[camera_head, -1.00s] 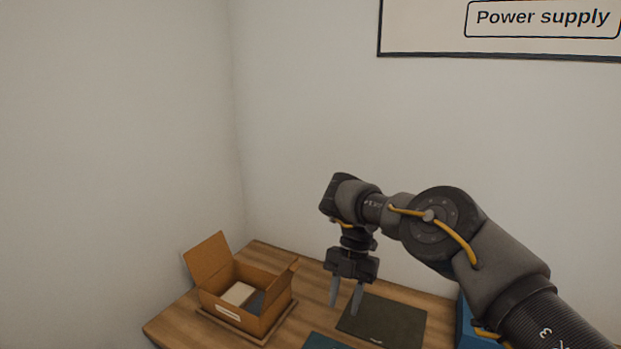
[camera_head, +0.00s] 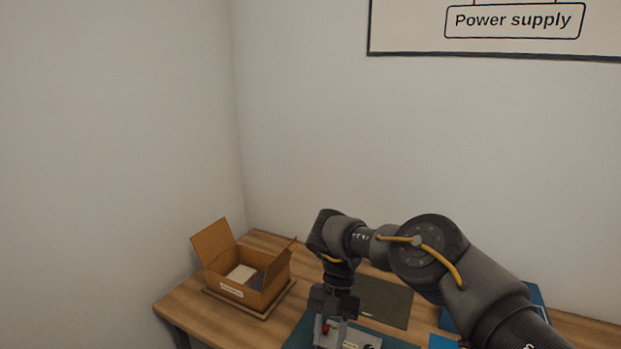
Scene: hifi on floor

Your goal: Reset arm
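My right gripper (camera_head: 333,328) hangs downward over the table, its arm coming in from the right. Behind and below the fingers, a light-coloured device (camera_head: 362,341) sits on a teal mat (camera_head: 300,333) at the bottom edge of the view. Most of the device is cut off or hidden by the gripper, and I cannot tell whether the fingers touch it. My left gripper is out of view.
An open cardboard box (camera_head: 238,290) with a pale item inside stands at the left of the wooden table (camera_head: 190,318). A dark mat (camera_head: 385,300) lies behind my gripper. A blue object (camera_head: 537,296) is partly hidden by my arm. Walls close off the back and left.

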